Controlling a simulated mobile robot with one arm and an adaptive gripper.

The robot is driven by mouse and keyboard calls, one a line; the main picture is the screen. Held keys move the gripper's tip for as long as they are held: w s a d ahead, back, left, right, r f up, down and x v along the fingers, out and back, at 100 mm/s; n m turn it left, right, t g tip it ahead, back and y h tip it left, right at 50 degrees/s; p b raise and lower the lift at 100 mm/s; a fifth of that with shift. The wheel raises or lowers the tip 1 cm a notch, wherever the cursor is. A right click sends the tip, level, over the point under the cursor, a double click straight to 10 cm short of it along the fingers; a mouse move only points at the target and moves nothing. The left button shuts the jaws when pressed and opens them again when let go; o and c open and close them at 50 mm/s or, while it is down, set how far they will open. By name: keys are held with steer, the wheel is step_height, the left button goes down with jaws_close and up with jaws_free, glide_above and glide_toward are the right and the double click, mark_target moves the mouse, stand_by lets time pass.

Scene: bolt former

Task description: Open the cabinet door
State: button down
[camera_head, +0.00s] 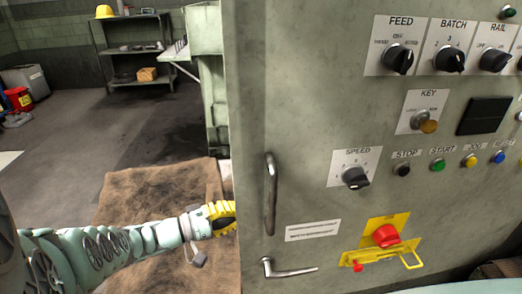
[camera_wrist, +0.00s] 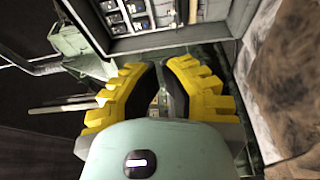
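The grey-green cabinet front (camera_head: 330,110) fills the right of the head view. It carries a vertical bar handle (camera_head: 270,195) near its left edge and a small lever handle (camera_head: 290,269) below. My gripper (camera_head: 226,217), with yellow fingers, is at the left edge of this front, away from both handles. Its tips are partly hidden behind the edge. In the wrist view my gripper (camera_wrist: 161,68) has its fingertips almost together, with no held object seen. Beyond the tips, a pale-framed box interior with rows of electrical parts (camera_wrist: 140,15) is exposed.
A brown mat (camera_head: 150,190) lies on the floor at left. A shelf (camera_head: 135,55) and a red container (camera_head: 19,98) stand farther back, with open floor between.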

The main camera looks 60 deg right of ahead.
steer(key=v, duration=0.7)
steer(key=shift+w+a, duration=0.1)
steer(key=shift+a, duration=0.1)
